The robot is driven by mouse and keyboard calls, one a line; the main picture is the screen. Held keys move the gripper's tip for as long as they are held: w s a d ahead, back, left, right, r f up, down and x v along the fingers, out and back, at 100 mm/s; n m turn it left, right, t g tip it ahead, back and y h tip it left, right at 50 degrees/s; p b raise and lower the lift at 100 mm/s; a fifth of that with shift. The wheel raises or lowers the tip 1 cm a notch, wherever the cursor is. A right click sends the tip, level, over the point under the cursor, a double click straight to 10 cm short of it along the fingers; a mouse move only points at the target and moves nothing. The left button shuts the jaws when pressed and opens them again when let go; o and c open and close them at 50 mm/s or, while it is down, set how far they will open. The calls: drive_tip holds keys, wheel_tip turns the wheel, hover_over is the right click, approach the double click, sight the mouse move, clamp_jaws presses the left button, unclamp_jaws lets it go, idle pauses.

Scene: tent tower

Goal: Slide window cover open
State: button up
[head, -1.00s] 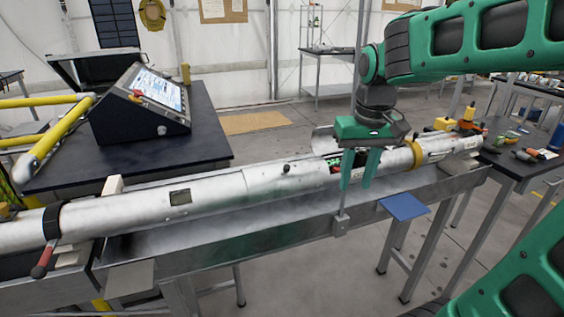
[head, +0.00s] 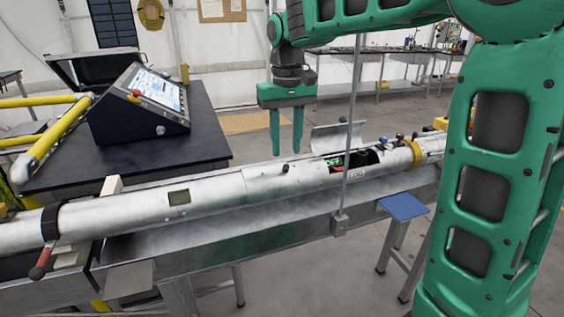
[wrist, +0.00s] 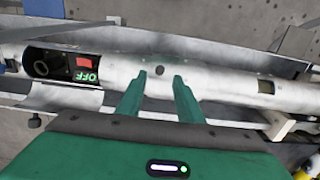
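A long silver tube (head: 230,185) lies in a metal trough. A small black knob (head: 286,168) stands on its upper side; it also shows in the wrist view (wrist: 159,70). I take the smooth section around it to be the window cover, but its edges are hard to tell. A small dark rectangular window (head: 180,197) is further left on the tube, and to the right of the knob in the wrist view (wrist: 265,87). My gripper (head: 287,152) points down just above the knob, fingers apart and empty. In the wrist view the knob appears between the fingertips, not visibly touched.
A curved hatch (head: 336,136) stands raised beside an opening in the tube, with a green "OFF" display (wrist: 86,76) inside. A thin upright rod (head: 352,120) rises at the trough. A control console (head: 148,98) stands on a dark table behind.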

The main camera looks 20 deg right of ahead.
sight(286, 165)
drive_tip(key=shift+f, duration=2.65)
drive_tip(key=shift+c, duration=0.5)
clamp_jaws()
